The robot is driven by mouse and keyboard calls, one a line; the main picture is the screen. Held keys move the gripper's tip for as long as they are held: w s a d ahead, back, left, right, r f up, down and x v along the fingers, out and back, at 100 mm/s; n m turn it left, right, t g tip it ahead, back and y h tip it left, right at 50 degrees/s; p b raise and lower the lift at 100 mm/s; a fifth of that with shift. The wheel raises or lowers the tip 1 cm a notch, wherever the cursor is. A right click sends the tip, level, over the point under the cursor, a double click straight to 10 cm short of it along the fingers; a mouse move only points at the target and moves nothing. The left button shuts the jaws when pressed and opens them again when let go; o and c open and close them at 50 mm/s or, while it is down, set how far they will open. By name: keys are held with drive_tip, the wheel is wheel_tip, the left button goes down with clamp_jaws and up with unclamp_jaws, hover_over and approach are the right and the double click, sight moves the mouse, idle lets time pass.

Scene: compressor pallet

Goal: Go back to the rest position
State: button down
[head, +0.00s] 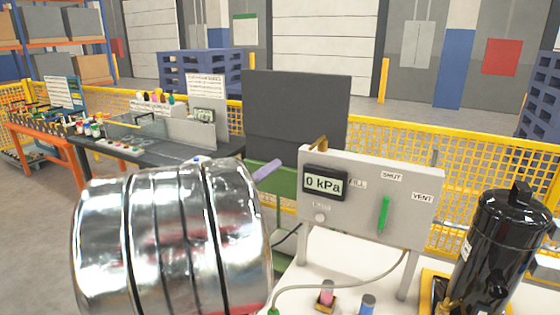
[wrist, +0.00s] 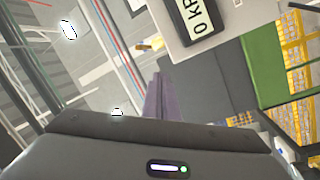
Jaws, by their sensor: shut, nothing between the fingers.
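My gripper (head: 267,170) shows in the head view as a small purple finger tip beyond my large shiny arm link, left of the grey panel (head: 425,228) and apart from it. The arm link hides most of the gripper. In the wrist view the purple fingers (wrist: 157,96) are together with nothing between them. The panel's display (head: 324,183) reads 0 kPa; it also shows in the wrist view (wrist: 201,16). The green lever (head: 384,214) stands upright below the SHUT label, between the FILL and VENT labels.
A black compressor (head: 497,245) stands at the right. A grey hose (head: 340,286) curves below the panel, near a pink-topped part (head: 327,293) and a blue part (head: 367,304). A dark board (head: 296,112) and yellow mesh fence (head: 495,190) stand behind. A dark bench (head: 125,150) is at the left.

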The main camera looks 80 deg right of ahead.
drive_tip(key=shift+w+a+f, duration=0.15)
drive_tip(key=shift+w+a, duration=0.1)
drive_tip(key=shift+a, duration=0.3)
idle(0.4)
